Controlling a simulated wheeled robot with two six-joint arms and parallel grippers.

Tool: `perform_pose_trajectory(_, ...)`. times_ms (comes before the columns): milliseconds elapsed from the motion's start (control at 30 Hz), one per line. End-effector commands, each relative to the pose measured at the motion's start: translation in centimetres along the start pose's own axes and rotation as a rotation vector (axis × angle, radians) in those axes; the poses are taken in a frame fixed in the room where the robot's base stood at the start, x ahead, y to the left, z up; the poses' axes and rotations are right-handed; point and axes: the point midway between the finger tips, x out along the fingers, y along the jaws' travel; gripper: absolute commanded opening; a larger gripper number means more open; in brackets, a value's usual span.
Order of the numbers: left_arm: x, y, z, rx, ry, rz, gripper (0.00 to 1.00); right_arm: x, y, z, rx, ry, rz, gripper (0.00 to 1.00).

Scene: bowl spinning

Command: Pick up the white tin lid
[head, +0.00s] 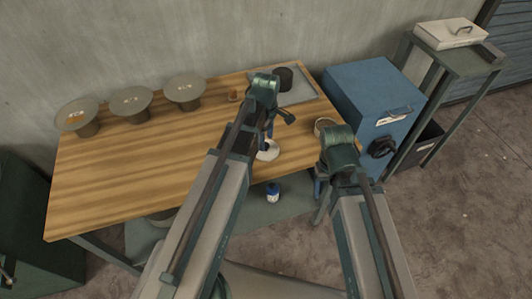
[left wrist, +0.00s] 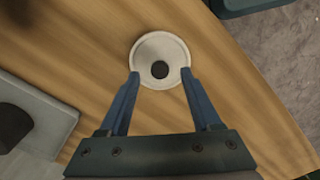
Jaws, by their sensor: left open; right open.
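The white tin lid (head: 270,152) lies on the wooden table near its right front edge, partly hidden by my left arm in the head view. In the left wrist view the lid (left wrist: 146,52) is a round pale disc with a dark knob in its middle. My left gripper (left wrist: 160,78) is open and empty of any held thing. Its two blue fingertips show at either side of the lid's near part; I cannot tell whether they touch it. My right gripper (head: 320,188) is open, partly hidden by its wrist, beyond the table's right edge.
Three grey dishes on stands (head: 131,102) line the table's back left. A grey tray (head: 301,92) with a dark cylinder (head: 284,78) sits at the back right. A blue cabinet (head: 370,90) stands right of the table (head: 120,160). The table's left middle is clear.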

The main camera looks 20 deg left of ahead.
Motion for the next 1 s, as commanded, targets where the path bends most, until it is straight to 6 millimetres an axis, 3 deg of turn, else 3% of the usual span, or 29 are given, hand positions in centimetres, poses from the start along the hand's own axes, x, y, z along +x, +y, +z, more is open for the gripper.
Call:
perform_pose_trajectory(33, 1.34, -0.01, -0.01, 0.0, 0.0, 0.0, 0.65, 1.34, -0.13, -0.08, 0.0, 0.0, 0.0, 0.68)
perform_pose_trajectory(133, 2.13, 0.0, -0.01, 0.0, 0.0, 0.0, 0.65, 2.12, -0.2, -0.12, 0.0, 0.0, 0.0, 0.68)
perform_pose_trajectory(433, 2.05, 0.02, -0.01, 0.0, 0.0, 0.0, 0.63, 2.04, -0.19, -0.12, 0.0, 0.0, 0.0, 0.68)
perform_pose_trajectory(767, 2.06, 0.01, 0.0, 0.0, 0.0, 0.0, 0.04, 2.04, -0.19, -0.12, 0.0, 0.0, 0.0, 0.68)
perform_pose_trajectory(800, 2.06, 0.01, 0.0, 0.0, 0.0, 0.0, 0.0, 2.04, -0.2, -0.12, 0.0, 0.0, 0.0, 0.68)
perform_pose_trajectory(1000, 2.06, 0.01, 0.0, 0.0, 0.0, 0.0, 0.0, 2.04, -0.2, -0.12, 0.0, 0.0, 0.0, 0.68)
